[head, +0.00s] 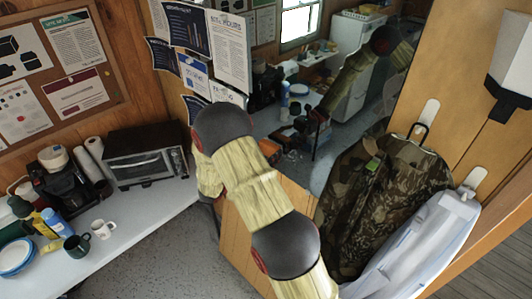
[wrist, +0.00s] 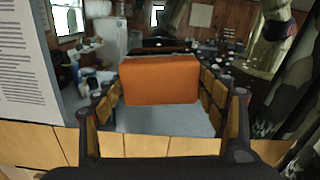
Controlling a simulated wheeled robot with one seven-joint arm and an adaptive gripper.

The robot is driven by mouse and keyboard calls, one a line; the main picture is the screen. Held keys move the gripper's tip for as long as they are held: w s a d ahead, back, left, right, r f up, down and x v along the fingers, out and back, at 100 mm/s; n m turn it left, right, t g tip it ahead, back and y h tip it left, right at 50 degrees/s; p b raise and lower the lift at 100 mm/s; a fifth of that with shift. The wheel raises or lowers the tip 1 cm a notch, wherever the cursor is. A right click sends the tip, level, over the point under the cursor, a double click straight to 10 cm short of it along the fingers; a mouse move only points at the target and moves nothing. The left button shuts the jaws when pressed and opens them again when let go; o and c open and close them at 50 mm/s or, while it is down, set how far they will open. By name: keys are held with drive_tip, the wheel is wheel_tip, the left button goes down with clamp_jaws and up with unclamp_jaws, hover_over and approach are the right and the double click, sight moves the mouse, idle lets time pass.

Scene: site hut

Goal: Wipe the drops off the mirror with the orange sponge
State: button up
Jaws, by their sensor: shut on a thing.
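The orange sponge (wrist: 160,80) is held between the fingers of my gripper (wrist: 161,98) in the wrist view, its broad face towards the camera. The mirror (head: 345,150) fills the wall behind my arm in the head view and reflects the room and my arm. In the wrist view the mirror (wrist: 222,20) lies beyond the sponge. I cannot tell whether the sponge touches it. Pale specks show at the right of the glass in the wrist view; I cannot tell whether they are drops or reflections.
A camouflage jacket (head: 375,195) and a pale garment (head: 425,240) hang right of the mirror. Posters (head: 228,48) are pinned at its left. A table (head: 140,220) at left carries a toaster oven (head: 145,155), a coffee maker (head: 65,185) and mugs (head: 103,229).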

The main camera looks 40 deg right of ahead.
drive_tip(key=shift+d, duration=0.45)
drive_tip(key=shift+s+d, duration=0.25)
drive_tip(key=shift+s, duration=1.65)
drive_tip(key=shift+s+d, duration=0.25)
drive_tip(key=shift+s, duration=1.65)
drive_tip(key=shift+s+d, duration=0.25)
drive_tip(key=shift+s, duration=1.65)
drive_tip(key=shift+w+a+b, duration=0.25)
drive_tip(key=shift+w, duration=1.7)
drive_tip(key=shift+w+a+b, duration=0.2)
drive_tip(key=shift+w+a, duration=0.1)
drive_tip(key=shift+w, duration=1.6)
drive_tip(key=shift+w+a+b, duration=0.25)
drive_tip(key=shift+w, duration=1.7)
drive_tip(key=shift+s+a, duration=0.25)
drive_tip(key=shift+a, duration=1.25)
drive_tip(key=shift+s+a, duration=0.2)
drive_tip(key=shift+a, duration=1.25)
drive_tip(key=shift+a, duration=0.1)
drive_tip(key=a, duration=0.2)
drive_tip(key=shift+s+a, duration=0.2)
drive_tip(key=shift+a, duration=0.15)
